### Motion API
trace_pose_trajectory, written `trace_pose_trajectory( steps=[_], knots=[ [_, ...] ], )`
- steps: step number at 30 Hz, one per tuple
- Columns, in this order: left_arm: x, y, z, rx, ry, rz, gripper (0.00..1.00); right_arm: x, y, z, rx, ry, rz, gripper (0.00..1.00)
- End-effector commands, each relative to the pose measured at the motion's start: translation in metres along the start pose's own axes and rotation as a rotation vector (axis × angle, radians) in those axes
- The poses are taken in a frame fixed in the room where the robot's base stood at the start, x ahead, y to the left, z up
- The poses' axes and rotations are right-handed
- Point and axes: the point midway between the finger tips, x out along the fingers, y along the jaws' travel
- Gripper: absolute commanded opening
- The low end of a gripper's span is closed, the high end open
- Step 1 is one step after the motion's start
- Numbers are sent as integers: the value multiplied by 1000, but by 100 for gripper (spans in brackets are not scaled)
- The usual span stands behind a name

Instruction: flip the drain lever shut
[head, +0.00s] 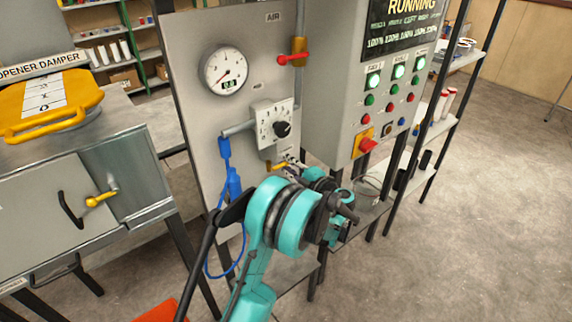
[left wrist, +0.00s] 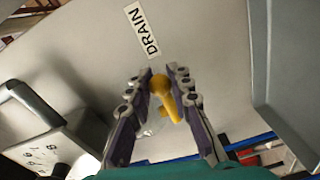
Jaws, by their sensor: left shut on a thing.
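The yellow drain lever (left wrist: 161,90) sits below a DRAIN label (left wrist: 142,30) in the left wrist view. A small yellow part of it (head: 278,166) shows in the head view, under the grey regulator box. My left gripper (left wrist: 163,80) is shut on the lever, with one finger on each side of it. In the head view the left gripper (head: 291,168) is at the panel, and my teal wrist hides much of the area around it. My right gripper is in neither view.
The grey regulator box (head: 273,125) with a black knob is just above the gripper. A blue hose (head: 234,184) hangs to its left. A button cabinet (head: 385,95) stands close on the right. Higher up is a red-handled air valve (head: 294,57).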

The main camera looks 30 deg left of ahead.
Motion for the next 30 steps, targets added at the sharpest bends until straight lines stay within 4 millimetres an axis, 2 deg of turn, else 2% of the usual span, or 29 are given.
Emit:
trace_pose_trajectory(
  steps=[12, 13, 15, 16, 25, 30],
  knots=[
    [0, 1, 0, -9, -1, 1, 0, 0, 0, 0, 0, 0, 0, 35],
    [0, 1, 0, -9, -1, 1, 22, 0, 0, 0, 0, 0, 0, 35],
    [0, 1, 0, -8, -1, 1, 41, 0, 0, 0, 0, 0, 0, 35],
    [0, 1, 0, -8, -1, 1, 43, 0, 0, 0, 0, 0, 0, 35],
    [-2, 1, 0, -8, -1, 0, 43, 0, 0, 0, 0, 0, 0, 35],
    [-22, 1, 1, -8, -4, 1, 43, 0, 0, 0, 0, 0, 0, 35]
  ],
)
